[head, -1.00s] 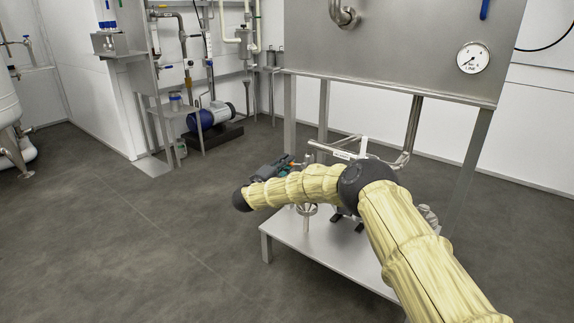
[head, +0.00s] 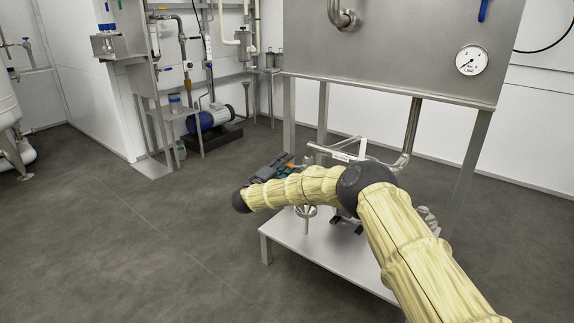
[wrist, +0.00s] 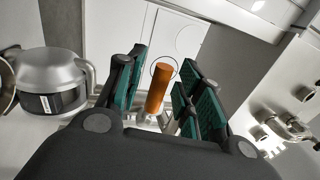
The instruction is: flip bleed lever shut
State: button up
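The bleed lever shows as an orange handle (wrist: 160,88) in the wrist view, standing upright and slightly tilted between my finger pads. My gripper (wrist: 165,85) is open, with green-padded fingers on both sides of the lever. A gap shows on the left; on the right the pads are close, and I cannot tell if they touch. In the head view my gripper (head: 282,163) is beside the pipework under the steel tank, and a bit of orange (head: 290,167) shows at its fingers. The lever's base is mostly hidden.
A low steel stand (head: 285,240) bears the pipework, partly hidden by my arm. The steel tank (head: 400,50) with a gauge (head: 473,58) is above. A silver housing with a black band (wrist: 50,80) is left in the wrist view. Floor at left is clear.

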jog(key=v, duration=1.2)
jog(key=shift+f, duration=0.1)
